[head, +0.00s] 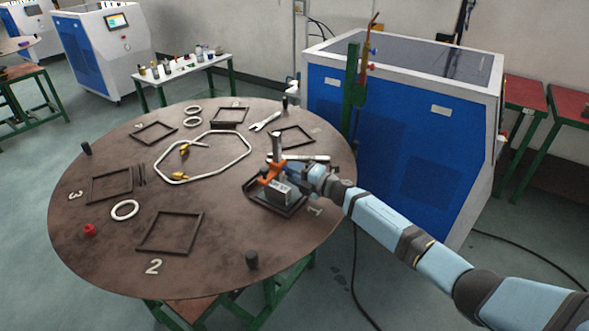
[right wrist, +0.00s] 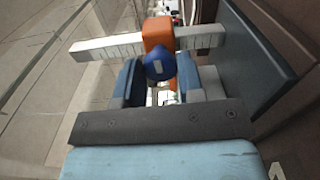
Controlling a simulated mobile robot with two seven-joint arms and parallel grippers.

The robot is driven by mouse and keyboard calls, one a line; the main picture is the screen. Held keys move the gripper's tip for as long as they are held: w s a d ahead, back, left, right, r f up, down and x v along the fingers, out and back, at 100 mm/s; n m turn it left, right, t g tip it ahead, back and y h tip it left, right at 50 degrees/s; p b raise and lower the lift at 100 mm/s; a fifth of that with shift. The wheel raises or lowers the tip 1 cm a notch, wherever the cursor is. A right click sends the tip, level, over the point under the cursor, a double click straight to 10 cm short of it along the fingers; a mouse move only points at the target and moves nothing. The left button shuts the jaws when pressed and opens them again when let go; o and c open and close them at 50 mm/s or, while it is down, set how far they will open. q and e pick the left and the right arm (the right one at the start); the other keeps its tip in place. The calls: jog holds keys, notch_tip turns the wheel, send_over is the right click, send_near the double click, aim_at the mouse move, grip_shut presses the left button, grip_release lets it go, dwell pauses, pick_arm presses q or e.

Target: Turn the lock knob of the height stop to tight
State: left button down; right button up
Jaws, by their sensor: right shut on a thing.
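The height stop stands on the round table at its right side. It has an upright grey post (head: 277,146) with an orange slider (head: 270,173). In the right wrist view the post shows as a pale graduated bar (right wrist: 103,47) passing through the orange slider (right wrist: 158,32). The blue lock knob (right wrist: 160,63) with a pale mark sits on the slider's near face. My right gripper (right wrist: 160,78) has its fingers on either side of the knob and is shut on it. The right gripper (head: 290,176) hides the knob in the head view. My left gripper is not in view.
The round brown table (head: 105,240) carries several dark square frames, white rings, a wrench (head: 265,122) and a white loop of tube (head: 248,150). A blue and white machine (head: 400,130) is behind the table.

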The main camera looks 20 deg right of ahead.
jog(key=shift+m, duration=0.7)
jog(key=o, duration=0.6)
jog(key=shift+o, duration=0.2)
jog(key=b+v, duration=0.1)
jog(key=v, duration=1.1)
jog(key=shift+s+d+f, duration=0.15)
jog(key=shift+s+d, duration=0.5)
jog(key=shift+s, duration=0.05)
